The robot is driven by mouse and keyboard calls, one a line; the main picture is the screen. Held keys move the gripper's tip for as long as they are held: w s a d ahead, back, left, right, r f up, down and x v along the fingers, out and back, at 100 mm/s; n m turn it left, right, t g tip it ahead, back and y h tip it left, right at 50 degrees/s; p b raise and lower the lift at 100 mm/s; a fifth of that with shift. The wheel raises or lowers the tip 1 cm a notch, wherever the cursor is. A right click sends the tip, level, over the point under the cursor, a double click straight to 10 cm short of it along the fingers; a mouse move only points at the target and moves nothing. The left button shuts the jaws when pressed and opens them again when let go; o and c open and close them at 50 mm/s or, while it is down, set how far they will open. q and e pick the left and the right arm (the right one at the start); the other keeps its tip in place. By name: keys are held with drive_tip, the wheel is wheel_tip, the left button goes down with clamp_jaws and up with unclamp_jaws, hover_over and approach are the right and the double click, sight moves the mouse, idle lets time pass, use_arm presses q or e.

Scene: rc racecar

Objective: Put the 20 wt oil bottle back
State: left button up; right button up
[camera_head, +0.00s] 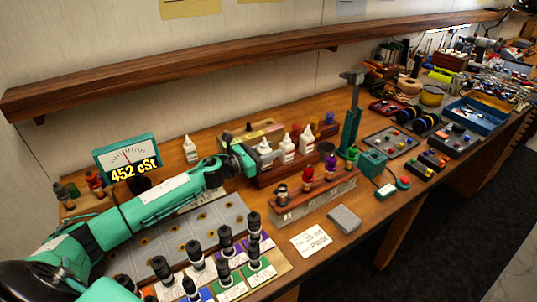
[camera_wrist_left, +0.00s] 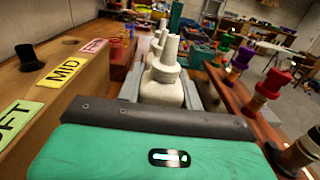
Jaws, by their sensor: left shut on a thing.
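My left gripper (camera_head: 252,157) reaches in from the left to the left end of a dark red-brown bottle rack (camera_head: 290,171). It is shut on a white bottle with a cone nozzle (camera_wrist_left: 165,82), which stands upright between the fingers; the bottle also shows in the head view (camera_head: 265,149). I cannot read its label or tell whether its base touches the rack. Two similar white bottles, a middle one (camera_head: 287,149) and a right one (camera_head: 307,139), stand in line to its right. My right gripper is not in view.
A wooden block with shock absorbers (camera_head: 315,196) stands in front of the rack. Behind is a board with MID (camera_wrist_left: 64,73) and other labels. Another white bottle (camera_head: 190,149) stands at the back left. A meter (camera_head: 128,158) reads 452 cSt. A teal press (camera_head: 352,115) stands to the right.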

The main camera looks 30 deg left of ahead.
use_arm(q)
drive_tip(key=shift+f, duration=0.65)
drive_tip(key=shift+f, duration=0.2)
drive_tip(key=o, duration=1)
drive_tip(key=shift+r, duration=0.1)
